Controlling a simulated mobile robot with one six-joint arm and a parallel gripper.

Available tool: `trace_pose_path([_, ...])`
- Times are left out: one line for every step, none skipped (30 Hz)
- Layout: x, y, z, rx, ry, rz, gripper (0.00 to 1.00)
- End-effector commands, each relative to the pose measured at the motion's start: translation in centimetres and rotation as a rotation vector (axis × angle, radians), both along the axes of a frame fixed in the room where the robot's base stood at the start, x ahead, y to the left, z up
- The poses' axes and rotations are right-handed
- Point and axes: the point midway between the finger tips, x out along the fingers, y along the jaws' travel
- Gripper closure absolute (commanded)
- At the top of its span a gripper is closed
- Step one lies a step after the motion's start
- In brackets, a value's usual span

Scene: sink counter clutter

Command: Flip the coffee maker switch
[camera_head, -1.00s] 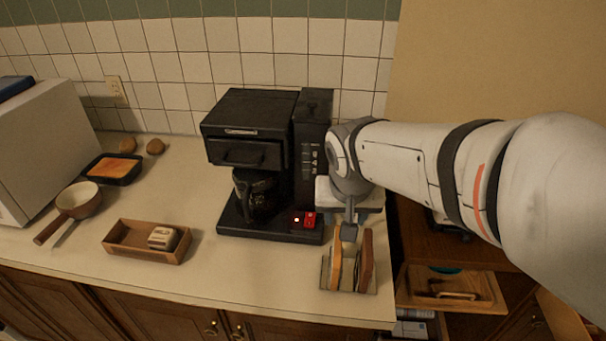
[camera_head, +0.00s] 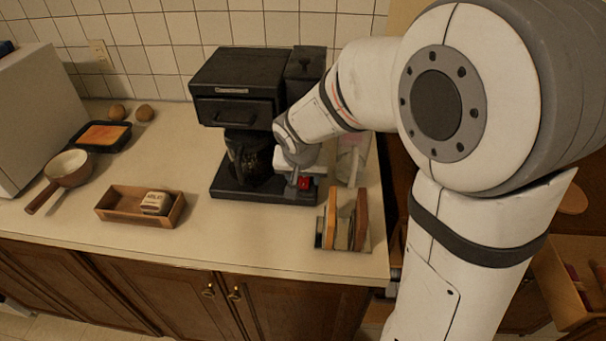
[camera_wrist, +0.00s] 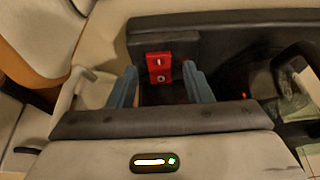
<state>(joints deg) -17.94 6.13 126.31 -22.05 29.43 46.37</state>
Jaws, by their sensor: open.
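The black coffee maker (camera_head: 235,112) stands on the counter against the tiled wall, with its glass carafe (camera_head: 245,160) in place. Its red switch (camera_head: 305,183) is at the front right of the base, partly hidden by my gripper (camera_head: 297,180). In the wrist view the red switch (camera_wrist: 159,67) shows beyond and between the two blue-grey fingertips of my gripper (camera_wrist: 161,83). The fingers are apart with nothing between them. I cannot tell whether they touch the coffee maker base.
A rack with upright boards (camera_head: 343,230) stands close in front of the coffee maker's right side. A wooden tray (camera_head: 110,212) holding a small block, a pan (camera_head: 68,168) and a black dish (camera_head: 82,145) lie left. The counter between tray and rack is clear.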

Motion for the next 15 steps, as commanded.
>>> trace_pose_path([0.02, -0.02, -0.06, 0.0, 0.0, 0.0, 0.55])
trace_pose_path([0.03, -0.03, -0.07, 0.0, 0.0, 0.0, 0.55])
trace_pose_path([0.02, -0.02, -0.06, 0.0, 0.0, -0.001, 0.55])
trace_pose_path([0.02, -0.02, -0.06, 0.0, 0.0, -0.001, 0.55])
trace_pose_path([0.02, -0.03, -0.06, 0.0, 0.0, -0.001, 0.55])
trace_pose_path([0.02, -0.03, -0.06, 0.0, 0.0, -0.001, 0.55])
trace_pose_path([0.02, -0.03, -0.06, 0.0, 0.0, -0.001, 0.56])
trace_pose_path([0.01, -0.04, -0.06, 0.0, 0.0, -0.001, 0.59])
trace_pose_path([0.01, -0.04, -0.06, 0.0, 0.0, -0.001, 0.62])
trace_pose_path([0.01, -0.04, -0.06, 0.0, 0.0, -0.001, 0.64])
trace_pose_path([0.01, -0.05, -0.05, 0.0, 0.0, -0.001, 0.67])
trace_pose_path([0.01, -0.05, -0.05, 0.0, 0.0, -0.001, 0.7])
trace_pose_path([0.01, -0.05, -0.05, 0.0, 0.0, -0.001, 0.73])
trace_pose_path([0.02, -0.06, -0.04, 0.0, 0.0, -0.001, 0.75])
trace_pose_path([0.02, -0.06, -0.04, 0.0, 0.0, -0.001, 0.78])
